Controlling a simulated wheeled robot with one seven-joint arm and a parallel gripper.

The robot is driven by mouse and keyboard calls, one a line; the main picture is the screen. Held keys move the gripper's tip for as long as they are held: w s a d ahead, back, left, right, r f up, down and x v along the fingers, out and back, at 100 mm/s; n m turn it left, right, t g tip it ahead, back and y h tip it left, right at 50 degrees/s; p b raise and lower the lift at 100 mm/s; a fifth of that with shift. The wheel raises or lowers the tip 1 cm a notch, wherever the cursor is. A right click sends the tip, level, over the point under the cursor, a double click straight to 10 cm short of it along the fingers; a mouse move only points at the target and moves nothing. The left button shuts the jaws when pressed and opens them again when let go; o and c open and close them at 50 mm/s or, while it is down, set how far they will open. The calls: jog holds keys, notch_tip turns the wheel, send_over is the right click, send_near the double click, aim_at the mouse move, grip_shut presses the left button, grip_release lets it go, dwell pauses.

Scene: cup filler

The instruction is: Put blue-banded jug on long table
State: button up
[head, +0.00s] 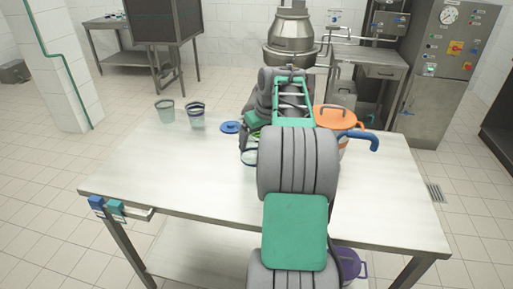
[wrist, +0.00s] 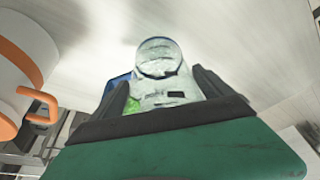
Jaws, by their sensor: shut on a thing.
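My gripper (wrist: 163,98) is shut on a clear, pale vessel (wrist: 158,62), which looks like the blue-banded jug. In the wrist view its round end faces me between the dark fingers, with blue and green showing at its left. In the head view part of a clear vessel with a dark blue edge (head: 249,157) shows left of my arm; the arm hides the rest and the fingertips. The long table (head: 190,170) is pale and lies under my arm. I cannot tell whether the jug touches it.
Two clear banded cups, a left one (head: 165,111) and a right one (head: 197,116), stand at the table's back left. A blue lid (head: 230,127) lies near them. An orange-lidded pot (head: 336,117) and a blue handle (head: 362,139) are right of my arm. The table's left front is clear.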

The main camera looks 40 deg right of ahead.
notch_tip(320, 180, down, 3)
jog(key=shift+w+f, duration=0.1)
jog(key=shift+f, duration=0.1)
jog(key=o, duration=1.2)
jog(key=shift+c, duration=0.2)
jog(key=p+v, duration=0.2)
jog(key=v, duration=1)
jog(key=a+f, duration=0.3)
jog(key=a, duration=1.9)
jog(key=s+a+f+n, duration=0.1)
jog(key=s+a+f, duration=0.8)
jog(key=s+a, duration=0.3)
jog(key=shift+s+a+f+g+b, duration=0.2)
jog(key=shift+s+g+b, duration=0.15)
jog(key=shift+s, duration=0.6)
